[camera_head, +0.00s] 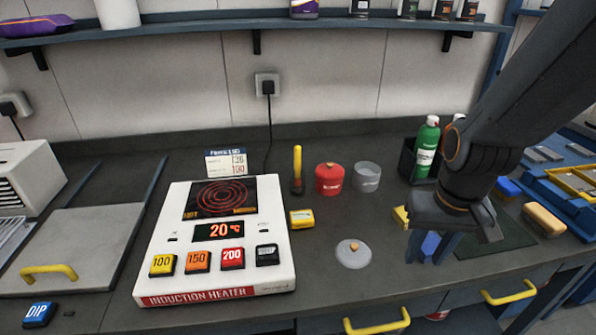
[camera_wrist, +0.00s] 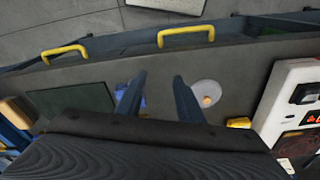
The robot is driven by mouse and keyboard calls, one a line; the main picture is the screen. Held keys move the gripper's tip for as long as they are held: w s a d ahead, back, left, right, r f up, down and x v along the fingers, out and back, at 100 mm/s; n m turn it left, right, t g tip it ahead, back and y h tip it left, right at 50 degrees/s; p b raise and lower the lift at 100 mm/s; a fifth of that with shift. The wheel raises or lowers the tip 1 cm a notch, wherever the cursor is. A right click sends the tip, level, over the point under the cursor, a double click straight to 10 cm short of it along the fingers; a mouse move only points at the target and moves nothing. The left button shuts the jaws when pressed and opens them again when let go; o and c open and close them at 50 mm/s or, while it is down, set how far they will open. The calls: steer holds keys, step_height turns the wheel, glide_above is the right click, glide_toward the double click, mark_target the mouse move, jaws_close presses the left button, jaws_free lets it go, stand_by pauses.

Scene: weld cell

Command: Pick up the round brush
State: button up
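An upright tool with a yellow handle and a dark lower end (camera_head: 297,170) stands on the counter, right of the induction heater. It looks like the round brush, though its bristles are too small to make out. It does not show in the wrist view. My gripper (camera_head: 430,250) is above the counter's front right part, well to the right of the brush and nearer the front edge. In the wrist view its two fingers (camera_wrist: 158,98) are apart with nothing held between them. A blue object (camera_head: 431,243) lies on the counter beneath, partly hidden by the fingers.
A red canister (camera_head: 329,179) and a clear cup (camera_head: 367,177) stand right of the brush. A yellow block (camera_head: 301,219) and a round lid with a knob (camera_head: 353,254) lie in front. The induction heater (camera_head: 158,236) is left. Green bottle (camera_head: 427,147) stands back right.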

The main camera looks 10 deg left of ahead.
steer(key=shift+o, duration=0.3)
step_height(320, 180, up, 11)
steer(key=n+y, duration=0.2)
steer(key=n, duration=1)
glide_above(299, 149)
steer(key=shift+s+d+f+g+h, duration=0.1)
steer(key=shift+d+f+g+h, duration=0.05)
steer(key=shift+f, duration=0.5)
steer(key=shift+s+d+f+g+h, duration=0.1)
steer(key=shift+f+g+h, duration=0.05)
steer(key=shift+f, duration=0.45)
steer(key=shift+w+a+f+p, duration=0.2)
steer(key=shift+f+p, duration=0.3)
steer(key=shift+f, duration=0.35)
steer(key=shift+w+a+f+p, duration=0.15)
steer(key=shift+f+p, duration=0.3)
steer(key=shift+f, duration=0.35)
steer(key=shift+w+a+f+p, duration=0.2)
steer(key=shift+f+p, duration=0.3)
steer(key=shift+f, duration=0.35)
steer(key=shift+c, duration=0.3)
jaws_close()
